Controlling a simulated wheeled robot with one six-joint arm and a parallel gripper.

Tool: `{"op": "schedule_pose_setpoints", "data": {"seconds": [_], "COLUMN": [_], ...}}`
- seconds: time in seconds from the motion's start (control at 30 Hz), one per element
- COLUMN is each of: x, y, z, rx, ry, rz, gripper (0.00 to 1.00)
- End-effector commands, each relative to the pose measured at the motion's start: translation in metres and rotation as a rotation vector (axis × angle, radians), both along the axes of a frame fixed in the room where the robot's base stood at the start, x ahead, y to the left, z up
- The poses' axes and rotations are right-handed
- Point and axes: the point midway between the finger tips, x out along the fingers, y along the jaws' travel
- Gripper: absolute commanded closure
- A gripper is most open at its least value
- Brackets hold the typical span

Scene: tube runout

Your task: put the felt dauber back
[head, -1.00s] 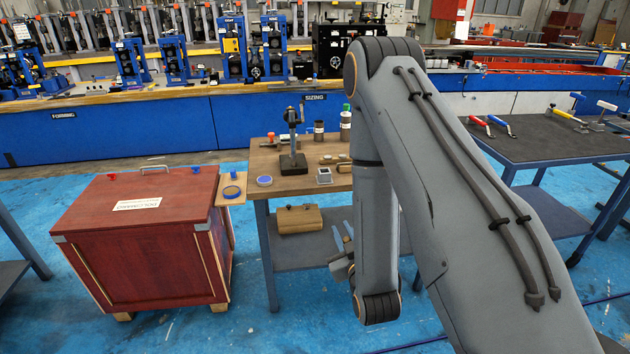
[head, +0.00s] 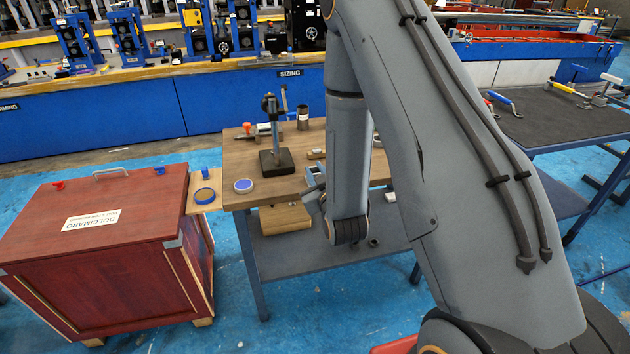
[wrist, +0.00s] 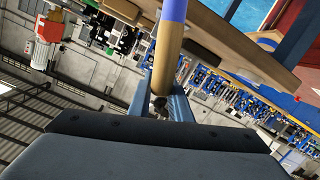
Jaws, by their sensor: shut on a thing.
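My gripper (head: 314,188) is near the front edge of the wooden bench, partly hidden behind my arm in the head view. In the wrist view its blue fingers (wrist: 158,104) are shut on a tan round handle with a blue-violet band, which I take to be the felt dauber (wrist: 167,62). The handle runs up out of the picture, so its far end is hidden. A round tin with a blue top (head: 243,186) sits on the bench's left corner.
The wooden bench (head: 240,160) holds a black-based stand (head: 276,160) and a dark cylinder (head: 303,117). A wooden box (head: 285,218) is on its lower shelf. The red chest (head: 95,215) stands left. A dark-topped table is right. Blue floor is clear between chest and bench.

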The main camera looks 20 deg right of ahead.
Motion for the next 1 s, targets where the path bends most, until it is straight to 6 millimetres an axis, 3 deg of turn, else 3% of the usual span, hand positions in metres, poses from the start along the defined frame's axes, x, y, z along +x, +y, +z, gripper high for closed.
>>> {"op": "schedule_pose_setpoints", "data": {"seconds": [0.03,0.2,0.33,0.5,0.63,0.9,1.0], "x": [0.024,0.079,0.105,0.121,0.124,0.123,0.124], "y": [0.0,0.003,0.007,0.011,0.014,0.014,0.014], "z": [0.014,0.061,0.093,0.119,0.115,0.075,0.068], "rx": [0.0,0.0,0.003,0.006,0.006,0.006,0.006], "ry": [-0.016,-0.014,-0.009,-0.002,0.002,0.005,0.002], "rz": [-0.002,-0.004,-0.001,0.001,0.003,0.003,0.003], "gripper": [1.0,1.0,1.0,1.0,1.0,1.0,1.0]}}
